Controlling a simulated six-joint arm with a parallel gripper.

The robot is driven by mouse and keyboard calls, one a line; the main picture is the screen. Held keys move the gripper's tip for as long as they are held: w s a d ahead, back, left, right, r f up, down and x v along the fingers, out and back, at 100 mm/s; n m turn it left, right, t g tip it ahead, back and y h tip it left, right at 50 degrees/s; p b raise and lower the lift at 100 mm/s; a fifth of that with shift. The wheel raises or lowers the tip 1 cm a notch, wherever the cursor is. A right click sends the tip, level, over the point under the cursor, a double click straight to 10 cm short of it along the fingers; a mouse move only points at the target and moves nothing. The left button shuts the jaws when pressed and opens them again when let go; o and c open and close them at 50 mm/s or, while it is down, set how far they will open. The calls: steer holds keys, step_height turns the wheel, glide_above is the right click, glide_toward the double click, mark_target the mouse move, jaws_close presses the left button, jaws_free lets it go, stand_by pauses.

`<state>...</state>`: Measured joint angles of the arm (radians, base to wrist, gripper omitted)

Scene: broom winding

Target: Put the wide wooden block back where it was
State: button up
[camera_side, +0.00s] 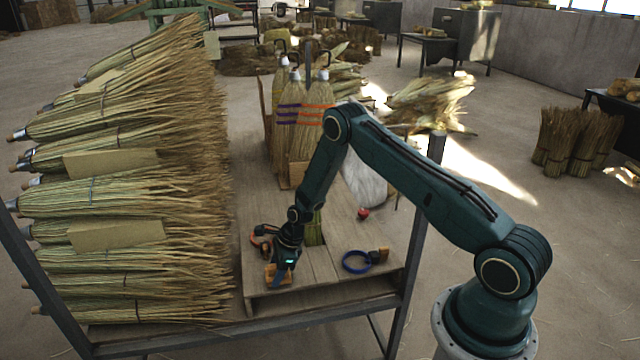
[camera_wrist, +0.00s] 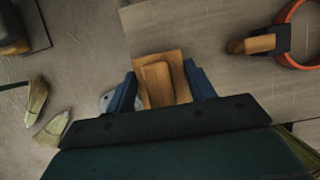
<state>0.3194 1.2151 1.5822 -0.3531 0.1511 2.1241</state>
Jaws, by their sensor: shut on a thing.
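The wooden block (camera_side: 270,274) is light brown and sits at my gripper's tip, near the front left of the wooden work board. In the wrist view the block (camera_wrist: 158,83) is a broad plate with a raised middle part, between my two blue fingers. My gripper (camera_side: 280,274) points down and is shut on the block; it also shows in the wrist view (camera_wrist: 162,82). I cannot tell whether the block touches the board. The fingers and wrist hide part of it.
An orange ring tool (camera_side: 259,239) lies behind my gripper, and a blue ring tool (camera_side: 357,262) lies to the right. A green bundle (camera_side: 314,230) is close behind my wrist. Broom heads (camera_side: 120,200) are stacked on the left. Finished brooms (camera_side: 303,118) stand at the back.

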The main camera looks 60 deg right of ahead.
steer(key=shift+f, duration=0.3)
steer(key=shift+f, duration=0.15)
steer(key=o, duration=0.9)
steer(key=shift+v, duration=6.15)
